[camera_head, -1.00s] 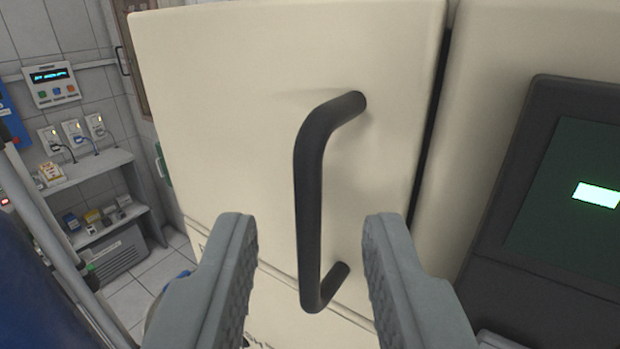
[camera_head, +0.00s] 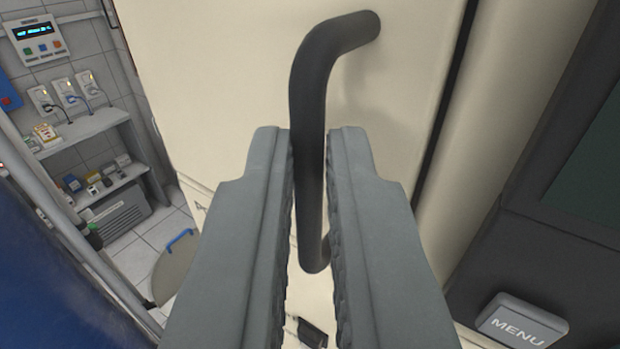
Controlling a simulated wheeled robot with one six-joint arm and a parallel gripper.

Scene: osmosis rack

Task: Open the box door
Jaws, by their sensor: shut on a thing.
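The box door (camera_head: 220,80) is a cream panel that fills the middle of the view and looks shut, with a dark narrow gap along its right edge. A black bar handle (camera_head: 310,95) stands out from it and runs roughly upright. My gripper (camera_head: 310,165) is shut on the lower part of this handle, one grey finger on each side. The fingers hide part of the handle and the lower door.
Right of the door is a dark panel (camera_head: 520,190) with a screen and a MENU button (camera_head: 522,320). At the left are wall shelves (camera_head: 85,130) with small items, a grey pole and a large blue surface (camera_head: 50,270). Tiled floor (camera_head: 150,245) shows between.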

